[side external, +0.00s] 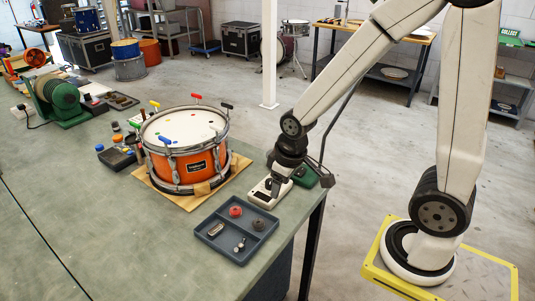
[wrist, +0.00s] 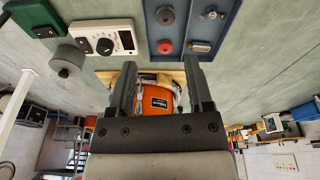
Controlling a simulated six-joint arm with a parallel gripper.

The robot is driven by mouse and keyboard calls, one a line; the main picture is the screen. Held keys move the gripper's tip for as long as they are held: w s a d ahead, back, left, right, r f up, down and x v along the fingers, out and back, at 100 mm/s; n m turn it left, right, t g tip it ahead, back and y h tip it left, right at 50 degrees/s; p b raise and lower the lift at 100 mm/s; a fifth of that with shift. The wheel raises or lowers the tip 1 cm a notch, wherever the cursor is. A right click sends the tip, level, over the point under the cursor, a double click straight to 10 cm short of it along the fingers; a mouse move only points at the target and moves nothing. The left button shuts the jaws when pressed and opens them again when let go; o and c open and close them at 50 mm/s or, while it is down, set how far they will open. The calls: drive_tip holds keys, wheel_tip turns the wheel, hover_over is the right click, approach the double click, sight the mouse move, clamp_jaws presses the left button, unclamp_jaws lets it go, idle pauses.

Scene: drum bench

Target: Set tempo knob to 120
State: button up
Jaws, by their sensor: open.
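A white box with a black round knob (wrist: 105,46) and a small dark display (wrist: 126,40) shows in the wrist view. I take this white box (side external: 259,197) to be the tempo unit; in the side view it stands near the bench edge, partly hidden by my gripper. The knob's setting is too small to read. My gripper (wrist: 160,66) is open with nothing between its fingers. In the wrist view its fingertips lie to the right of and below the knob, apart from it in the picture. In the side view my gripper (side external: 279,181) points down over the unit.
A blue-grey tray (side external: 216,247) with several small parts lies in front of the unit. A green box (wrist: 35,17) sits beside the unit, and a grey cylinder (wrist: 67,57) shows near the knob.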

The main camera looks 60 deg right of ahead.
drive_tip(key=w+d+f+n+g, duration=0.1)
drive_tip(key=w+d+f+n, duration=0.15)
drive_tip(key=w+d, duration=0.4)
drive_tip(key=n+g, duration=0.1)
drive_tip(key=n, duration=0.3)
hover_over(271, 181)
drive_tip(key=f, duration=0.2)
drive_tip(key=shift+s+a+f, duration=0.15)
drive_tip(key=shift+a+f, duration=0.05)
drive_tip(key=shift+f, duration=0.15)
drive_tip(key=shift+f, duration=0.1)
drive_tip(key=shift+d+f, duration=0.15)
drive_tip(key=shift+f, duration=3.65)
clamp_jaws()
